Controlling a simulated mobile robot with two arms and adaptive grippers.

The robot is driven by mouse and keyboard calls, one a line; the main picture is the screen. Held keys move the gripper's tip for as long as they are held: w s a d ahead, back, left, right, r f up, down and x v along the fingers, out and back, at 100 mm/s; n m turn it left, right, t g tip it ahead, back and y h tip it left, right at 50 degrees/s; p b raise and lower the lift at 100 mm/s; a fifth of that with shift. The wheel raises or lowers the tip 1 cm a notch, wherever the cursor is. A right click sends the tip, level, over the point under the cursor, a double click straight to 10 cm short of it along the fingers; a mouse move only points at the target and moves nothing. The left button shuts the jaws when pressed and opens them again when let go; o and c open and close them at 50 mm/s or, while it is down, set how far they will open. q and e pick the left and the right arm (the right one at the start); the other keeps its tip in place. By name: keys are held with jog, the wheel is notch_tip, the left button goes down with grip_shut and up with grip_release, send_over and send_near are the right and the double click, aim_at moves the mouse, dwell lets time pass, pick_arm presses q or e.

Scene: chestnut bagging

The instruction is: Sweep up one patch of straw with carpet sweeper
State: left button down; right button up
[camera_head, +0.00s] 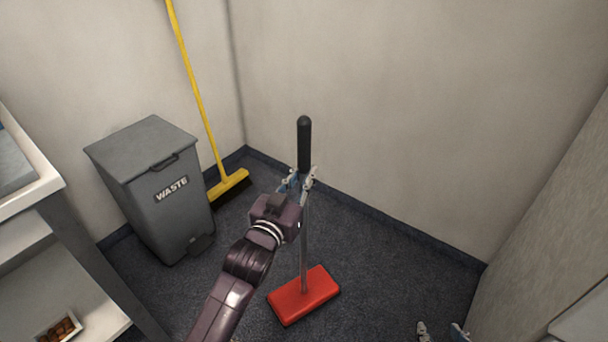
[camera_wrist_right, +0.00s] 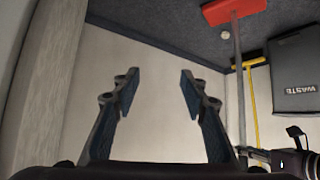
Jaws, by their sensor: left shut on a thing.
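The carpet sweeper has a red head (camera_head: 304,296), a thin grey pole and a black grip (camera_head: 304,140). It stands upright with its head on the dark carpet. My left gripper (camera_head: 298,182) is shut on the pole just below the black grip. The red head (camera_wrist_right: 233,11) also shows upside down at the top of the right wrist view. My right gripper (camera_wrist_right: 158,84) is open and empty, with bare wall behind its fingers. Its fingertips (camera_head: 441,332) show at the bottom right of the head view. No straw shows in either view.
A grey waste bin (camera_head: 150,200) and a yellow broom (camera_head: 200,100) stand by the left wall. A shelf unit (camera_head: 60,240) with a small tray (camera_head: 42,332) is at far left. Walls close the corner behind the sweeper. Carpet right of the sweeper head is clear.

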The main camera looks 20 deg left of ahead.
jog(key=s+d+f+g+p, duration=0.1)
jog(key=s+d+f+g, duration=0.1)
jog(key=s, duration=0.3)
jog(key=shift+s+f+g+h, duration=0.4)
jog(key=shift+f, duration=0.45)
